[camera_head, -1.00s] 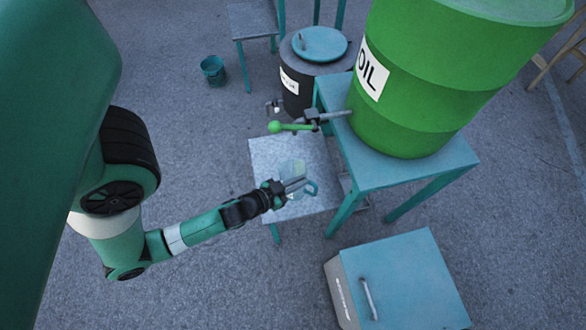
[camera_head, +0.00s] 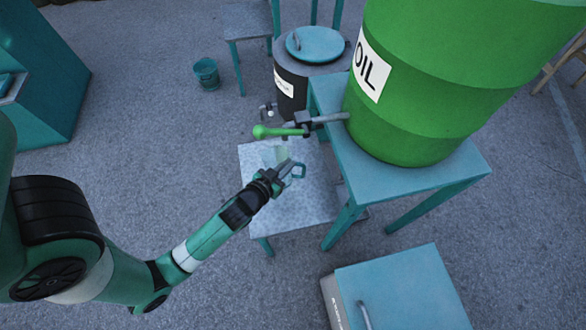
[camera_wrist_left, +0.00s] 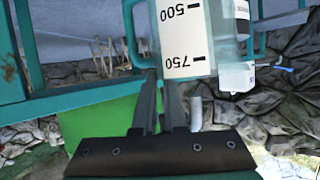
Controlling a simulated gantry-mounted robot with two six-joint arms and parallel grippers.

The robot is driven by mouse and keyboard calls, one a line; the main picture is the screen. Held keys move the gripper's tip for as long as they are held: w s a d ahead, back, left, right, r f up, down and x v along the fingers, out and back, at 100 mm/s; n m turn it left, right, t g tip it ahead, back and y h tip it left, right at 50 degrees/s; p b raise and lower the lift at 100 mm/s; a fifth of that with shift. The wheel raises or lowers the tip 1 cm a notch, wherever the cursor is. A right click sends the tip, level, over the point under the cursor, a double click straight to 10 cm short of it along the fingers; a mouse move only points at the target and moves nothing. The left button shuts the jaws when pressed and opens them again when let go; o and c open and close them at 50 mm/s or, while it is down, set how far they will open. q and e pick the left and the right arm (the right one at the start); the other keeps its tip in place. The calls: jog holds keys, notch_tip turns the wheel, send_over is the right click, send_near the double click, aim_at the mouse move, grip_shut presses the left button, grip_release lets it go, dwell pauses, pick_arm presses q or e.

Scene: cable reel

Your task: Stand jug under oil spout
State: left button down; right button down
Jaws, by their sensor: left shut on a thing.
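The clear jug (camera_head: 275,156) with a teal handle (camera_head: 299,171) is over the metal side table, close below the oil spout (camera_head: 330,119). My left gripper (camera_head: 285,168) is shut on the jug at its handle side and partly hides it. I cannot tell whether the jug touches the table. In the left wrist view the jug's white scale (camera_wrist_left: 183,40) reads 500 and 750, just beyond my gripper's fingers (camera_wrist_left: 161,98). The spout has a green lever (camera_head: 275,131) and comes from the green oil drum (camera_head: 420,100). My right gripper is out of view.
The grey metal side table (camera_head: 310,200) stands against the teal drum stand (camera_head: 410,180). A dark barrel with a teal lid (camera_head: 315,44) is behind. A teal-topped box (camera_head: 405,290) is at the front right. A teal bucket (camera_head: 206,73) stands on open floor.

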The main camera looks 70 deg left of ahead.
pick_arm(q)
jog(key=w+a+f+b, duration=0.3)
jog(key=f+b, duration=0.2)
jog(key=f, duration=0.4)
jog(key=shift+w+a+f+b, duration=0.15)
jog(key=shift+w+b, duration=0.2)
jog(key=shift+w, duration=0.05)
jog(key=c, duration=1)
grip_release()
jog(key=shift+o, duration=0.2)
jog(key=p+v, duration=0.3)
jog(key=v, duration=0.9)
